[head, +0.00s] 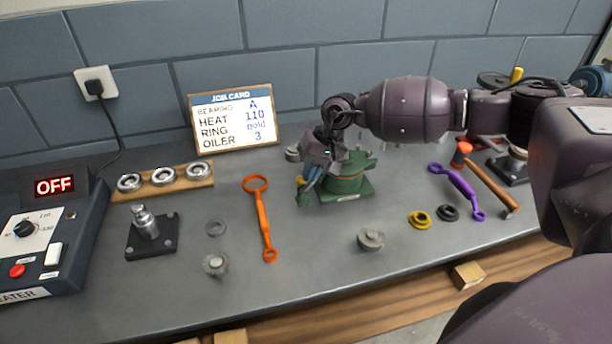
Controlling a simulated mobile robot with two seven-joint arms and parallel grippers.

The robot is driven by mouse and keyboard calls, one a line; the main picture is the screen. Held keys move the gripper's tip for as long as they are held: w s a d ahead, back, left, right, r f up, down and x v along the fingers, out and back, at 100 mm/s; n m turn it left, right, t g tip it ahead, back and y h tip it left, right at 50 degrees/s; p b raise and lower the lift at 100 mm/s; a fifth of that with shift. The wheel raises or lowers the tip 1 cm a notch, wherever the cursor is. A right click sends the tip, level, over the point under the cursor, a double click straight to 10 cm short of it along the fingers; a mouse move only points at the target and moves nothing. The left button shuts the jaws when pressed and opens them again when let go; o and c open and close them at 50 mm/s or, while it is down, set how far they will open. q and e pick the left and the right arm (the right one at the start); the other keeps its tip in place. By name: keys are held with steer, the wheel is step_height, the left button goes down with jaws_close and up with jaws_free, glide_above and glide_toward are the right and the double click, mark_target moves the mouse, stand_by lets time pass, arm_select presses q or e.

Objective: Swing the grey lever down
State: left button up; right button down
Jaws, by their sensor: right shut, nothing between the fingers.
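The green split casing (352,188) stands on the bench in the middle of the head view, with an orange-brown band between its parts. My right gripper (309,186) reaches in from the right and is at the casing's left side, fingers shut with nothing between them. It covers part of the casing. I cannot make out the grey lever clearly; the gripper and wrist may hide it. I cannot tell whether the fingers touch the casing. My left gripper is not in view.
A job card (234,118) stands behind. An orange ring spanner (262,215) lies left of the casing, a grey part (371,239) in front. A purple spanner (458,190) and a hammer (490,187) lie right. A heater (45,245) reading OFF is far left.

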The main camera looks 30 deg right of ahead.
mark_target(300, 180)
steer(key=shift+d+y+b, duration=0.15)
steer(key=shift+y+b, duration=0.15)
steer(key=shift+y, duration=0.4)
steer(key=shift+r, duration=0.1)
steer(key=shift+a+r, duration=0.2)
steer(key=shift+a, duration=0.05)
steer(key=a+r, duration=0.2)
steer(key=r, duration=0.1)
steer(key=shift+w+a, duration=0.1)
steer(key=shift+w, duration=0.25)
steer(key=v, duration=0.9)
steer(key=shift+s+r, duration=0.1)
steer(key=shift+s, duration=0.1)
